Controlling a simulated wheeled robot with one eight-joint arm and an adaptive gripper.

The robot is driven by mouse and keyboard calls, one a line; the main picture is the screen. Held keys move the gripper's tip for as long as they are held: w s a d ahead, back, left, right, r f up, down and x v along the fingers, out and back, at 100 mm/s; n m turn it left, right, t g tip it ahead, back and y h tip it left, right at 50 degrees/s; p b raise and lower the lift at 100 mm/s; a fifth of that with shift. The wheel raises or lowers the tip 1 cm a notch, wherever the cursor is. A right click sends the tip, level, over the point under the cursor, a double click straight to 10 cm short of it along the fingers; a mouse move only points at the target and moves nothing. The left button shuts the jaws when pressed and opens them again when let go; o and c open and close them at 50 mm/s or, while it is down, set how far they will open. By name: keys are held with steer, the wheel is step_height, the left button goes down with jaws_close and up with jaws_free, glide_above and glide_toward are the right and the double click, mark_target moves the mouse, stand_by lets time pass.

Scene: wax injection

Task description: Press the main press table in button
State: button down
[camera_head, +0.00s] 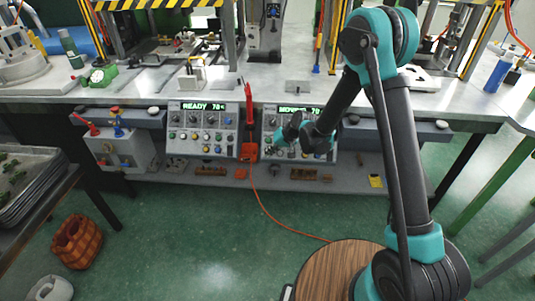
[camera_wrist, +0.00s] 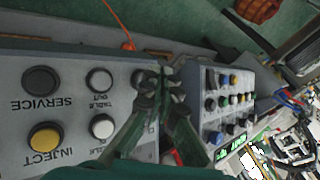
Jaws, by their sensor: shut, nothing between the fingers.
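The control panel under the right press reads as a lit green display above rows of buttons (camera_head: 325,137). My gripper (camera_head: 290,132) is in front of its left part and hides some buttons. In the wrist view a close panel (camera_wrist: 70,60) shows upside-down labels. It carries a black SERVICE button (camera_wrist: 41,80), a yellow INJECT button (camera_wrist: 45,138), a white TABLE OUT button (camera_wrist: 100,79) and, below that, a white button (camera_wrist: 102,126) with a partly hidden TABLE label. My gripper (camera_wrist: 160,82) is shut and empty, right of the white buttons; contact cannot be told.
A second panel (camera_head: 203,130) with a green READY display is at left; it also shows in the wrist view (camera_wrist: 218,100). A red upright tool (camera_head: 248,125) stands between the panels. An orange cable (camera_head: 270,212) crosses the green floor. A wooden round top (camera_head: 330,265) is in front.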

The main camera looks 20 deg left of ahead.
steer(key=shift+s+d+r, duration=0.25)
steer(key=shift+s+r, duration=0.55)
steer(key=shift+s, duration=0.15)
steer(key=shift+s+d+r, duration=0.2)
steer(key=shift+s+r, duration=0.6)
steer(key=shift+s, duration=0.15)
steer(key=s+d+r+m+t+h, duration=0.15)
steer(key=d+r, duration=0.25)
steer(key=d, duration=0.8)
steer(key=s+d+r+m+t+h, duration=0.15)
steer(key=d+r, duration=0.35)
steer(key=d, duration=0.8)
steer(key=s+d+m+h, duration=0.1)
steer(key=s+d+h, duration=0.1)
steer(key=s+d, duration=0.5)
steer(key=s+d+m+h, duration=0.1)
steer(key=s+d+h, duration=0.1)
steer(key=s+d, duration=0.5)
steer(key=d, duration=0.5)
steer(key=shift+s+d+f, duration=0.25)
steer(key=shift+s+d, duration=0.05)
